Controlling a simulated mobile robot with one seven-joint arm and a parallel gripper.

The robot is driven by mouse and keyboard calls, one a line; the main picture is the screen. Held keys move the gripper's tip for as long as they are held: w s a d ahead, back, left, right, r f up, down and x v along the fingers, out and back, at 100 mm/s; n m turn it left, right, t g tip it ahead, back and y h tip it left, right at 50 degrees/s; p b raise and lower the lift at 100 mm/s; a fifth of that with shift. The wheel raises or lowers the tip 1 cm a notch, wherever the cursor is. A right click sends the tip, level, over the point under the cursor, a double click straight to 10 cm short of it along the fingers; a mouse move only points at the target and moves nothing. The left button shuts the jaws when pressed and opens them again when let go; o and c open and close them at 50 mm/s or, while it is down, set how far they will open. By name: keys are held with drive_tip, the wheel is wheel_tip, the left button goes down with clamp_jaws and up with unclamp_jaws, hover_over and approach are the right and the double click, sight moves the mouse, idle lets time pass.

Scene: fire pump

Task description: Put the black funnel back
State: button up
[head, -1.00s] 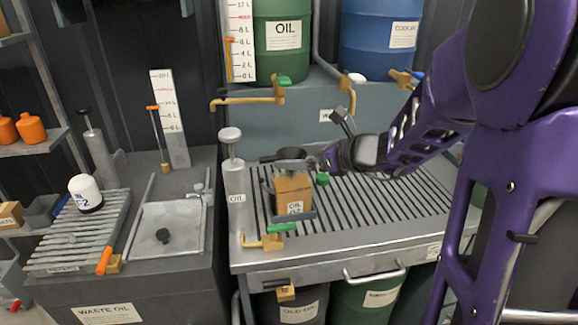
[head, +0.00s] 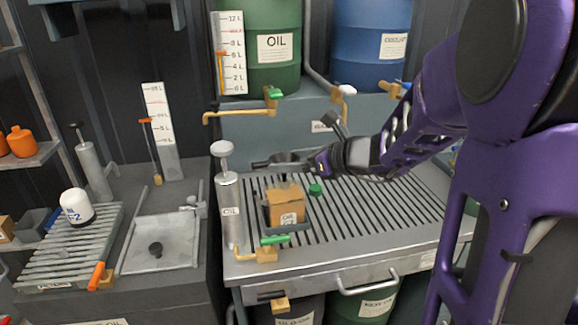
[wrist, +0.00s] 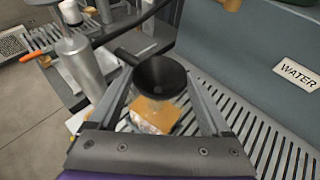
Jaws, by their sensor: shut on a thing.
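The black funnel (head: 288,158) is held in my gripper (head: 312,164) above the small brown oil can. It also shows between my finger bars in the wrist view (wrist: 160,77), with its wide mouth facing up. The can (head: 286,205) stands on the slatted grate, in a dark holder. A gap shows between the funnel's bowl and the can; whether the spout's tip is clear of the can's opening is hard to tell. A green cap (head: 315,189) lies on the grate right of the can.
A grey OIL pump cylinder (head: 228,200) stands just left of the can. A brass tap with a green handle (head: 274,240) is at the front. The slatted grate (head: 385,215) is clear to the right. A white filter (head: 76,207) stands on the left bench.

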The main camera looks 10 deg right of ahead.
wheel_tip(320, 180, up, 7)
drive_tip(key=shift+p, duration=0.9)
drive_tip(key=shift+w+d+r, duration=0.1)
drive_tip(key=shift+d+r, duration=0.15)
drive_tip(key=shift+d, duration=0.05)
drive_tip(key=d+f+m+t+h, duration=0.25)
drive_tip(key=d+f, duration=0.25)
drive_tip(key=d, duration=0.5)
drive_tip(key=d+f+m+t+h, duration=0.1)
drive_tip(key=d+f+m+h, duration=0.3)
drive_tip(key=d, duration=0.6)
drive_tip(key=shift+n+y, duration=0.35)
drive_tip(key=shift+s+d+f+b, duration=0.15)
drive_tip(key=shift+f+b, duration=0.65)
drive_tip(key=shift+f, duration=1.9)
drive_tip(key=shift+s+d+f+b, duration=0.15)
drive_tip(key=shift+f+b, duration=0.65)
drive_tip(key=shift+f, duration=1.85)
